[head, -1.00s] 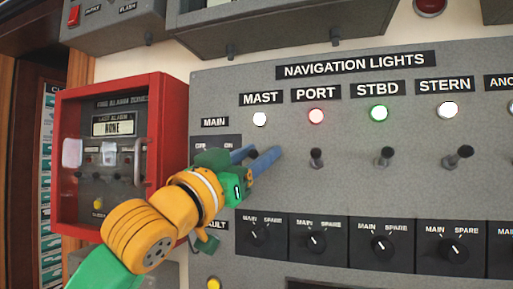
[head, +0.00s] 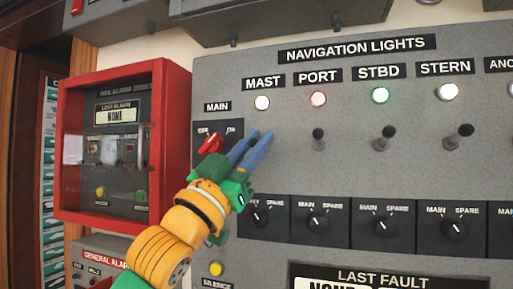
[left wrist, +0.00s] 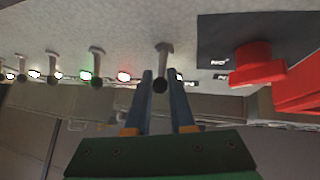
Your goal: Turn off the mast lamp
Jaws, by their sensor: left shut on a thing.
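The MAST lamp (head: 262,102) glows white under its label on the grey navigation lights panel (head: 285,170). The MAST toggle lever (left wrist: 164,58) stands between my left fingers in the left wrist view. My left gripper (head: 260,136) is shut on this lever, below the MAST lamp; the fingers largely hide the lever in the head view. My left gripper also shows in the left wrist view (left wrist: 160,82). My right gripper is not in view.
PORT (head: 318,136), STBD (head: 385,134) and STERN (head: 461,133) toggles stand to the right, with lit lamps above. A red MAIN knob (head: 209,144) is close left of my gripper. MAIN/SPARE knobs (head: 318,223) line up below. A red fire alarm box (head: 178,130) stands left.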

